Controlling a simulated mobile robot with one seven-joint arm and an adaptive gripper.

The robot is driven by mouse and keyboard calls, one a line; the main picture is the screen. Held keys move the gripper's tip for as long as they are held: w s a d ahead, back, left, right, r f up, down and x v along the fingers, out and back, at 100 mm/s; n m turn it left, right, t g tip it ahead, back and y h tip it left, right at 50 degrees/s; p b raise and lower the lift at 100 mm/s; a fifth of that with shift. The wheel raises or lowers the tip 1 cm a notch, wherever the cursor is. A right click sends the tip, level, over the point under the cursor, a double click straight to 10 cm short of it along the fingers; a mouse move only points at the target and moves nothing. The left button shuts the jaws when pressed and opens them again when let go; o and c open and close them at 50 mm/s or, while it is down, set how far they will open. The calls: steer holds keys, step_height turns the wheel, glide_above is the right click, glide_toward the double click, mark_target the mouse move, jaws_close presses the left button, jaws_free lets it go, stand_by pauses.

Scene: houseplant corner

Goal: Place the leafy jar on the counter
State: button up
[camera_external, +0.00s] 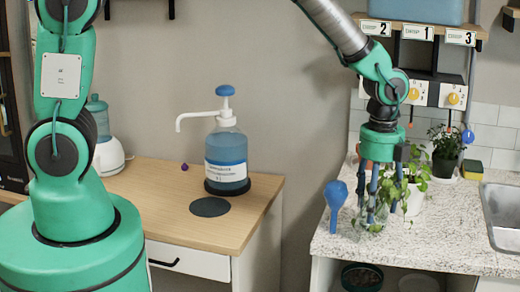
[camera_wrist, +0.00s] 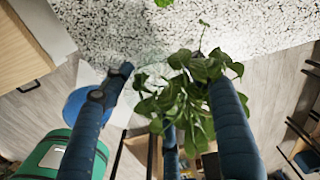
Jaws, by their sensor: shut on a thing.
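The leafy jar (camera_external: 373,225) is a clear glass jar with green leafy stems, near the front edge of the speckled counter (camera_external: 445,246). My gripper (camera_external: 376,200) points down from above, with its blue fingers around the jar, shut on it. I cannot tell whether the jar's bottom touches the counter or hangs just above it. In the wrist view, the leaves (camera_wrist: 190,95) show between the fingers and hide much of the glass.
A blue spoon-shaped item (camera_external: 336,200) stands just left of the jar. A potted leafy plant (camera_external: 416,188) is close on the right, with a dark-potted plant (camera_external: 445,152) behind. The sink (camera_external: 505,217) is at far right. A wooden cabinet with a pump bottle (camera_external: 227,158) stands left, across a gap.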

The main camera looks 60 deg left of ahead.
steer(key=shift+f, duration=1.65)
steer(key=shift+f, duration=0.15)
steer(key=o, duration=1.3)
step_height(320, 180, up, 12)
steer(key=p, duration=0.1)
steer(key=shift+r, duration=0.25)
